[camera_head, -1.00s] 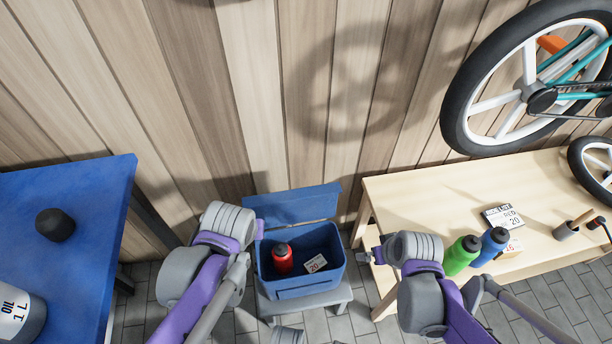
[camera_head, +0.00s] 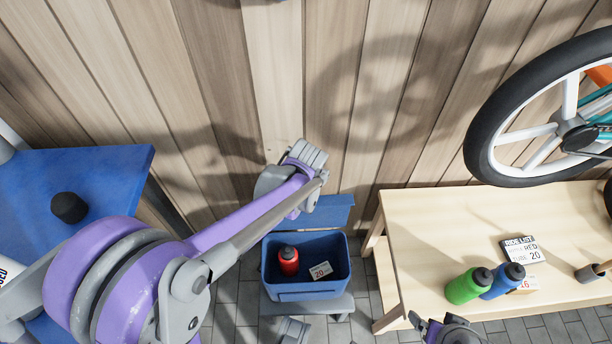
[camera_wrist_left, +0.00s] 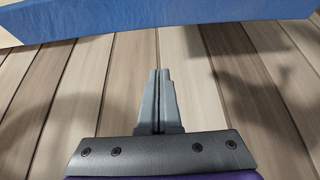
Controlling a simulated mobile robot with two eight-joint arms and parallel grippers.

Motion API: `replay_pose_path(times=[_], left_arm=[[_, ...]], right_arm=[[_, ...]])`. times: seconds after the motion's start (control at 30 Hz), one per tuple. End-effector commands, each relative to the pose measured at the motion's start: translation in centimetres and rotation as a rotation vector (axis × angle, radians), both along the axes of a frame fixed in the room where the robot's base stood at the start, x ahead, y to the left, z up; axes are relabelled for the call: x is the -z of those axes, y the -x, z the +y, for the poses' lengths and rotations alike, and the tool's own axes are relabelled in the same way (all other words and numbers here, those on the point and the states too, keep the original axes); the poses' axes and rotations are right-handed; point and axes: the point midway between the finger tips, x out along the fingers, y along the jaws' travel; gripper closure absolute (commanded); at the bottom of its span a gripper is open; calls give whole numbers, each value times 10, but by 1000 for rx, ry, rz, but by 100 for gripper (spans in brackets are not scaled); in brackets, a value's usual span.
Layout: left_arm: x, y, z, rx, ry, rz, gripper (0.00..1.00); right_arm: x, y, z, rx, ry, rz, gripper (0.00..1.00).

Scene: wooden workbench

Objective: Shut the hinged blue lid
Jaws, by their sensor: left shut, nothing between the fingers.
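The hinged blue lid (camera_head: 335,213) stands open at the back of the blue box (camera_head: 300,292) in the head view. A red bottle (camera_head: 288,261) and a white card (camera_head: 320,271) are inside the box. My left arm reaches over the left side, with its wrist up by the wall just behind and above the lid; its fingers are hidden there. In the left wrist view my left gripper (camera_wrist_left: 160,74) is shut and empty, with a blue panel (camera_wrist_left: 150,20) that looks like the lid beyond its tips, apart from them. My right gripper (camera_head: 418,322) is low at the bottom edge, its fingers unclear.
The plank wall is close behind the lid. A wooden bench (camera_head: 420,215) with green (camera_head: 466,286) and blue bottles (camera_head: 503,281) stands right; a blue table (camera_head: 110,170) stands left.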

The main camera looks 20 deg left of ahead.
Motion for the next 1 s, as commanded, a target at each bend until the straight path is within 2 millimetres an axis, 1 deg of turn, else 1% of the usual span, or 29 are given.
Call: replay_pose_path(times=[0.03, 0.2, 0.27, 0.3, 0.33, 0.5, 0.67, 1.0], left_arm=[[14, -6, 3, -1, 0, 1, 100], [46, -22, 11, -2, 1, 0, 100], [56, -26, 13, -1, 1, 1, 100], [53, -16, 8, 3, 1, 1, 100], [54, -11, 5, 2, 2, 0, 100], [56, 6, -3, 1, 0, 0, 100], [56, 11, -5, -1, 0, 0, 100], [56, 12, -6, 0, 0, -1, 100]], right_arm=[[7, 0, 0, 0, 0, 3, 0], [19, -1, 0, -1, -1, 7, 0], [22, -2, 0, -1, -1, 8, 0], [22, -2, 0, -1, -1, 8, 0], [22, -2, 0, -1, -1, 8, 0], [24, -2, 0, -1, -1, 9, 0], [25, -2, 0, -1, -1, 9, 0], [25, -2, 0, -1, -1, 9, 0]])
